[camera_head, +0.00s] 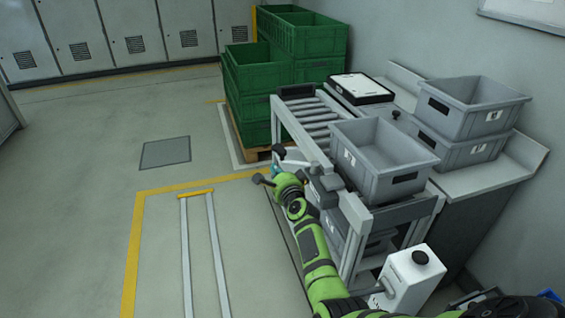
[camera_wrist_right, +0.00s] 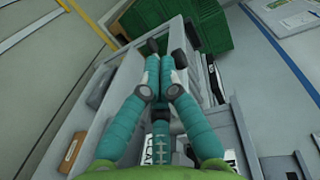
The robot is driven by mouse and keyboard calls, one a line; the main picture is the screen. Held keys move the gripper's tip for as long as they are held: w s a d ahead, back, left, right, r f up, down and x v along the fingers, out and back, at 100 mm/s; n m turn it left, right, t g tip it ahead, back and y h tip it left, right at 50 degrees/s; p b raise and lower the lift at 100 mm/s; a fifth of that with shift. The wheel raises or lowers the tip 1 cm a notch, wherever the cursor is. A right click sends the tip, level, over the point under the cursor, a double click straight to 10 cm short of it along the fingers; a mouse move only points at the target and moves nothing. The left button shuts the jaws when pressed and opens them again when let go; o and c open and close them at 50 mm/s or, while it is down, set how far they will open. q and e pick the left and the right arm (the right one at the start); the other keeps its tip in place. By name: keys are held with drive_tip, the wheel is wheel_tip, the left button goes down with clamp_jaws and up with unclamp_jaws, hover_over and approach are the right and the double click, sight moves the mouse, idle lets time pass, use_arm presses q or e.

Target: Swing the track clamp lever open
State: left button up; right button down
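My right gripper (camera_head: 273,173) is small and partly hidden by its own green wrist, at the left side of the conveyor stand. In the right wrist view its two teal fingers (camera_wrist_right: 163,58) come together at the tips, with dark pads there; I see nothing clearly held between them. A pale bar with a dark end (camera_head: 282,153) sticks out from the stand just above the gripper in the head view; it may be the clamp lever, but I cannot tell for sure or whether they touch. My left gripper is not in view.
The roller conveyor (camera_head: 308,118) bears a grey tote (camera_head: 362,187) at its near end. More grey totes (camera_head: 465,112) stand on the counter at right. Green crates (camera_head: 247,92) are stacked behind. A white canister (camera_head: 410,280) is beside my arm. The floor at left is clear.

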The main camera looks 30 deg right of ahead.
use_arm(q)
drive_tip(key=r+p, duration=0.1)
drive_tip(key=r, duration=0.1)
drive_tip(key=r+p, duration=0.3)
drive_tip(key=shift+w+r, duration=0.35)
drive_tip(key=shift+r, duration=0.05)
use_arm(e)
drive_tip(key=s+a, duration=0.5)
drive_tip(key=shift+r, duration=0.25)
drive_tip(key=shift+s, duration=0.15)
